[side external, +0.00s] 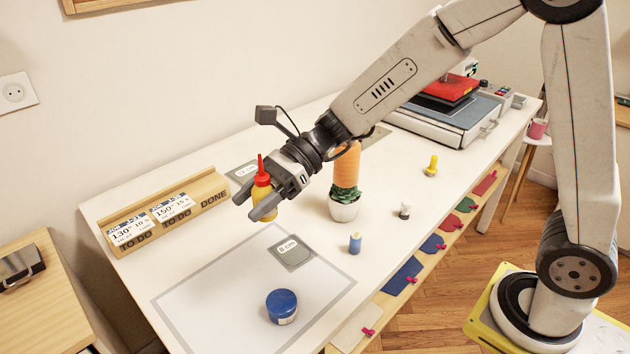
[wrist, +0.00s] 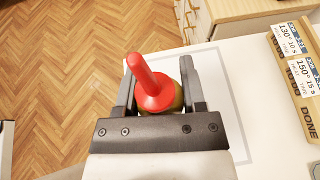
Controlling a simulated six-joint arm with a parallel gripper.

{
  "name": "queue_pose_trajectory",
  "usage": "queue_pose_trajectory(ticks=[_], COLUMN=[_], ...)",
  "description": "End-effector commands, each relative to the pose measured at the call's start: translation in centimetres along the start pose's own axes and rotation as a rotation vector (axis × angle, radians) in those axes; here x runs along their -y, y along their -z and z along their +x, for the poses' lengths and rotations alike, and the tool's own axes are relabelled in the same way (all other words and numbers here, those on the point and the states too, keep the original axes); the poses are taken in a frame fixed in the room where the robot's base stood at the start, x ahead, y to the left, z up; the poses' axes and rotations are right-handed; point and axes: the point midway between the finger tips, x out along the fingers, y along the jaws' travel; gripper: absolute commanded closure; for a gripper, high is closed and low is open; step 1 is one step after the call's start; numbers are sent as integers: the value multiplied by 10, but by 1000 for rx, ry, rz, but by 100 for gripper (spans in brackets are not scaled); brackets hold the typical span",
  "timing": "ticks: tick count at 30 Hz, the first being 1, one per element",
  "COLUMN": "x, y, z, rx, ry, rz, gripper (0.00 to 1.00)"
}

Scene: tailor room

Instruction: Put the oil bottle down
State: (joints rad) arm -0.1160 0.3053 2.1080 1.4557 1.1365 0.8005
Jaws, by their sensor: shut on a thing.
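The oil bottle (side external: 262,182) has a red pointed cap and a yellowish body. My gripper (side external: 258,199) is shut around its body at the left part of the white table. The bottle is upright or nearly so. In the wrist view its red nozzle (wrist: 149,82) stands between the two fingers of my gripper (wrist: 163,95). The fingers hide part of the body in the side view, and I cannot tell whether the bottle's base touches the table.
A wooden card rack (side external: 170,212) stands left.

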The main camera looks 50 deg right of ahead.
Motion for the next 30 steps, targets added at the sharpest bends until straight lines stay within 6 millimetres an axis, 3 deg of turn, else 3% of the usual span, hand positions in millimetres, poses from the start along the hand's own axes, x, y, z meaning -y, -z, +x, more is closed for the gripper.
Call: queue_pose_trajectory(ticks=[9, 15, 30], x=[0, 1, 5], y=[54, 79, 90], z=[22, 32, 39], rx=[-1, 0, 0], ry=[0, 2, 2], rz=[8, 4, 1], gripper=[100, 100, 100])
